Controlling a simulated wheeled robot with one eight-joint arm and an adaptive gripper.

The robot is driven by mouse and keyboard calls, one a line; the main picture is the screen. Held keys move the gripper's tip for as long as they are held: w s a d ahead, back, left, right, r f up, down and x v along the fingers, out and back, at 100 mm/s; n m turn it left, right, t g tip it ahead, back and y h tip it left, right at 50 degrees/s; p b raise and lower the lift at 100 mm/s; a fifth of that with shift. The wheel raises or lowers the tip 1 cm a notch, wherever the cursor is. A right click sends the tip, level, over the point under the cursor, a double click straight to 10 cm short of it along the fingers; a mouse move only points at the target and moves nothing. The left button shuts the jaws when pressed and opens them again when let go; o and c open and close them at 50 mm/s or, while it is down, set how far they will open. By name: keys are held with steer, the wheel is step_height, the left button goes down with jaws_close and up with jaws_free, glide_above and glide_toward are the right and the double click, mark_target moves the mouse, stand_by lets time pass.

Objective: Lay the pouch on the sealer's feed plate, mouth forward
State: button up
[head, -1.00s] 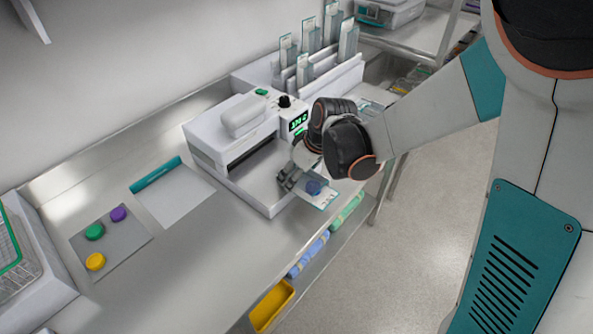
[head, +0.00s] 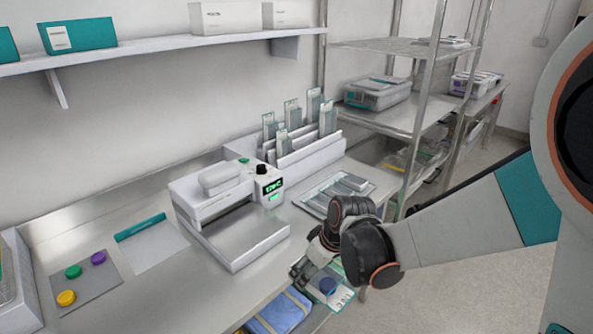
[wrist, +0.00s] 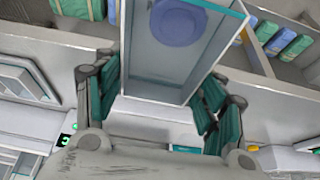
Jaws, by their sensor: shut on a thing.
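The clear pouch (head: 344,294) with a round blue piece (head: 328,286) in it is held by my gripper (head: 306,270). In the head view it is in front and to the right of the sealer (head: 212,188), around the bench's front edge. The sealer's feed plate (head: 240,236) is bare, and the pouch is apart from it. In the wrist view the pouch (wrist: 172,68) sits between the teal finger pads (wrist: 165,90), with the blue piece at the top. Which end is the mouth, I cannot tell.
A rack (head: 300,150) of upright pouches stands behind the sealer. A tray (head: 318,200) of pouches lies right of it. A grey mat (head: 88,290) with coloured discs and a white sheet (head: 155,247) lie left. A blue bundle (head: 280,312) is below the bench edge.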

steer(key=d+f+m+h, duration=0.1)
steer(key=d+f+m, duration=0.2)
steer(key=d, duration=0.4)
steer(key=d+f+m+t+h, duration=0.1)
steer(key=d+f+m+h, duration=0.1)
steer(key=d+m, duration=0.3)
steer(key=shift+d+f+m, duration=0.4)
steer(key=shift+d+f, duration=0.3)
steer(key=shift+d, duration=0.55)
